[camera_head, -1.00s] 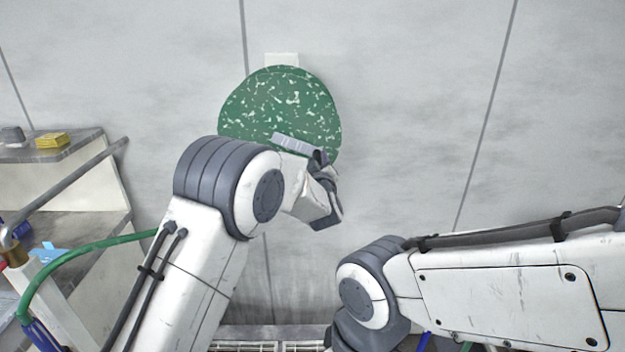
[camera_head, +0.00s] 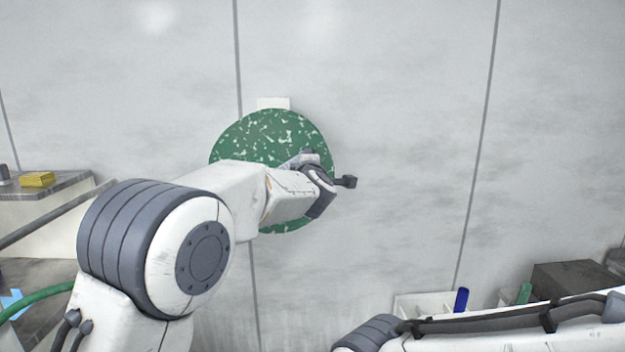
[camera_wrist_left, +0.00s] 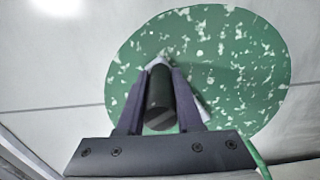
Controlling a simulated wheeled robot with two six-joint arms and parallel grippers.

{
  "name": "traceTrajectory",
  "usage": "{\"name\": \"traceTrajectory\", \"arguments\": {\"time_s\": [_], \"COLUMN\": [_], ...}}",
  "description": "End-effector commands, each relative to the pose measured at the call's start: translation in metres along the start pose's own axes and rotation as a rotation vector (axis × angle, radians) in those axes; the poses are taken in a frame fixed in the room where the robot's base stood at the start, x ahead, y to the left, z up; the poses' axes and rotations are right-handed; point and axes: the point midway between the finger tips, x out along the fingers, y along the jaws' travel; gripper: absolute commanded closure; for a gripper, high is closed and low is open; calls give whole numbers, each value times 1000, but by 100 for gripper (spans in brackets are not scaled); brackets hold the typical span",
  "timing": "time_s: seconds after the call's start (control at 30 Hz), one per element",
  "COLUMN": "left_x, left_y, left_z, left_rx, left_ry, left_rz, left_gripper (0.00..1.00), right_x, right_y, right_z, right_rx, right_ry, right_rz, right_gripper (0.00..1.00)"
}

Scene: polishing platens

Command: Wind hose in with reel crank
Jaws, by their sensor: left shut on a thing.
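The hose reel (camera_head: 265,135) is a round green disc with pale speckles, mounted on the grey wall. My left gripper (camera_head: 309,160) is at the reel's right part in the head view, its fingertips mostly hidden by my wrist. In the left wrist view, my left gripper (camera_wrist_left: 159,98) is shut on the dark cylindrical crank handle (camera_wrist_left: 160,105), which stands in front of the reel (camera_wrist_left: 235,60). A pale piece, likely the crank arm, shows behind it. The green hose (camera_head: 35,298) curves at the lower left and also shows below the reel (camera_wrist_left: 256,158). My right gripper is out of view.
A grey bench (camera_head: 45,207) with a yellow block (camera_head: 37,179) stands at the left, with a grey bar beside it. A white bin (camera_head: 425,303) with a blue item (camera_head: 461,299) and a dark box (camera_head: 570,279) are at the lower right. The wall around the reel is clear.

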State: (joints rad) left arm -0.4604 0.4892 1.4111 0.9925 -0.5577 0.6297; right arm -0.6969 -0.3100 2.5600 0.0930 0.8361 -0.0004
Motion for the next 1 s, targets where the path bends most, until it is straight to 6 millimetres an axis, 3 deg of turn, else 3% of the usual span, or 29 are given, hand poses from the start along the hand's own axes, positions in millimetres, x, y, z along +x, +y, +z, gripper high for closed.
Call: {"name": "traceTrajectory", "arguments": {"time_s": [0.5,1.0], "left_x": [0,0], "left_y": [37,46], "left_z": [-38,-58], "left_rx": [-452,-644], "left_ry": [2,3], "left_rz": [8,6], "left_gripper": [100,100], "right_x": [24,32], "right_y": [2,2], "right_z": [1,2], "right_rx": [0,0], "right_ry": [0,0], "right_rz": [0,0], "right_gripper": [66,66]}}
